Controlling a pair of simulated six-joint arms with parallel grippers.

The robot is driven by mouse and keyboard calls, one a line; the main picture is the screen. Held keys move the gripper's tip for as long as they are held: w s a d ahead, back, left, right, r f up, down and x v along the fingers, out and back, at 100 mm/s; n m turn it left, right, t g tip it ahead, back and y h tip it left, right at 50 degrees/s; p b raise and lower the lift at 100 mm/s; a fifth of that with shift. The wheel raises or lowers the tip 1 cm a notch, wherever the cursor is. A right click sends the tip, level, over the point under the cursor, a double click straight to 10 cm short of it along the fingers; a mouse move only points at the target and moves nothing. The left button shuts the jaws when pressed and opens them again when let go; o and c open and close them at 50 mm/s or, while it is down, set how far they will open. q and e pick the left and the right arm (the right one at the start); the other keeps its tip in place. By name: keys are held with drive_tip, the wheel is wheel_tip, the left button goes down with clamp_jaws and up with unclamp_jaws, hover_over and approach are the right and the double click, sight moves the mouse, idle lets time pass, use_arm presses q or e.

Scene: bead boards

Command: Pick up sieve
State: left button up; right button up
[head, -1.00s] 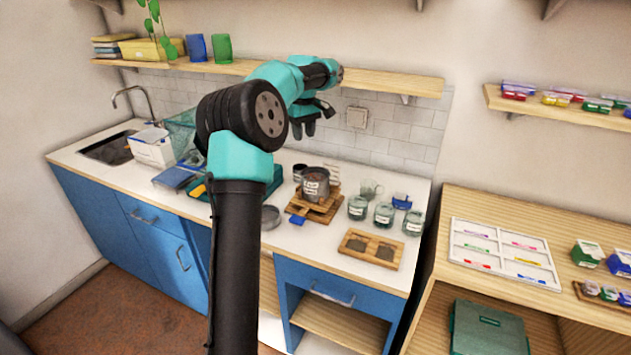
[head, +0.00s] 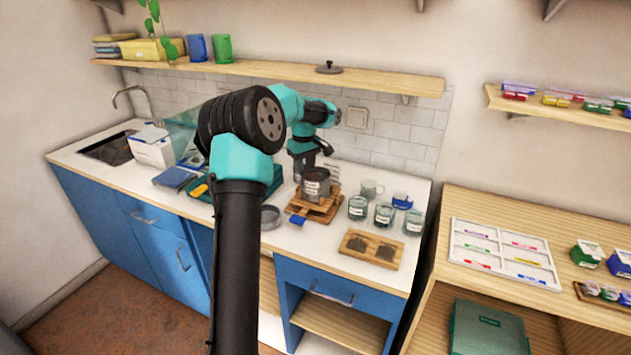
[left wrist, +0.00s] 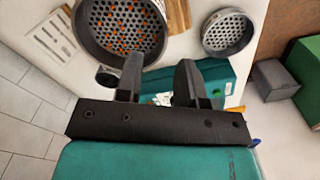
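A grey sieve (head: 316,187) with a white label stands on a wooden stand on the counter. In the left wrist view the perforated floor of this sieve (left wrist: 122,28) shows, with orange bits on it. A second, shallower grey sieve (head: 270,217) lies on the counter, partly hidden by my arm; it shows empty in the left wrist view (left wrist: 228,34). My left gripper (left wrist: 158,72) is open and empty, its fingers apart. In the head view my left gripper (head: 302,168) hangs beside and behind the labelled sieve. My right gripper is not in view.
A wooden stand (head: 322,212) holds the labelled sieve. Glass jars (head: 384,214) and a wooden board (head: 370,248) with dark patches lie to the right. A teal tray (head: 277,178) is behind my arm. A dark lid (head: 329,68) sits on the shelf above.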

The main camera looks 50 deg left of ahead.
sight(316, 178)
use_arm(q)
drive_tip(key=shift+s+f, duration=0.15)
drive_tip(key=shift+f, duration=1.15)
drive_tip(key=shift+s+f, duration=0.1)
drive_tip(key=shift+f, duration=1.2)
clamp_jaws()
